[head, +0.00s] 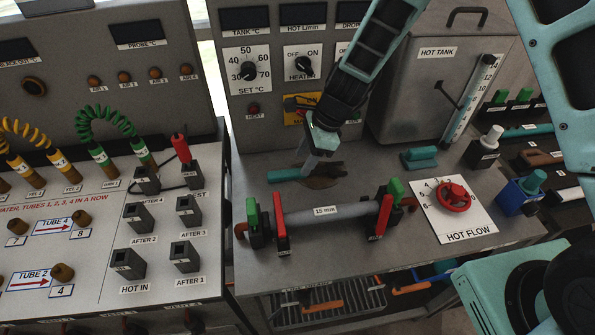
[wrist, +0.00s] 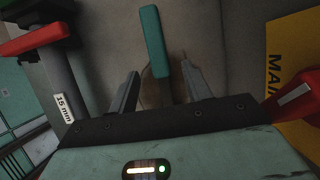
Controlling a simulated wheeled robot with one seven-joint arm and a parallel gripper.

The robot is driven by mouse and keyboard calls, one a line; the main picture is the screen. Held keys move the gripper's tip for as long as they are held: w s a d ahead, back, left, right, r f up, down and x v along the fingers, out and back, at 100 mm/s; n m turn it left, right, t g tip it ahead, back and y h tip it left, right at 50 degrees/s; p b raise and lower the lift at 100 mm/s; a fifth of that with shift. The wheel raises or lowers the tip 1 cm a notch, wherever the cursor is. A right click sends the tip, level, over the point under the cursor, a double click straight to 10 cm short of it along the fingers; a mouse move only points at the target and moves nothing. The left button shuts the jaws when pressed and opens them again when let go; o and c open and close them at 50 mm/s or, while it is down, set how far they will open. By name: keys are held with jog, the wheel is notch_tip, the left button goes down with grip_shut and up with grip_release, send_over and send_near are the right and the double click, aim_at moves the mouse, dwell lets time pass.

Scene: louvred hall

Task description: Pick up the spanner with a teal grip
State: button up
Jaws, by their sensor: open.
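A spanner with a teal grip (head: 283,174) lies on the grey bench below the control panel. In the wrist view its teal grip (wrist: 153,38) points away from my gripper, and its lower end runs down between the fingers. My gripper (head: 308,169) is above the bench at the right end of the teal grip, with its fingers pointing down. In the wrist view my gripper (wrist: 161,75) is open, with one finger on each side of the tool and gaps visible. The spanner's metal head is not clearly visible.
A pipe marked 15 mm (head: 325,212) with red and green levers lies in front. A yellow plate (head: 301,108) with a red lever is behind. The hot tank (head: 425,85) and a small teal block (head: 419,158) are to the right. A red valve wheel (head: 453,197) stands front right.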

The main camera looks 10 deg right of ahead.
aim_at(297, 170)
jog(key=shift+p+x, duration=0.3)
jog(key=shift+x, duration=1.55)
grip_shut()
jog(key=shift+r, duration=0.1)
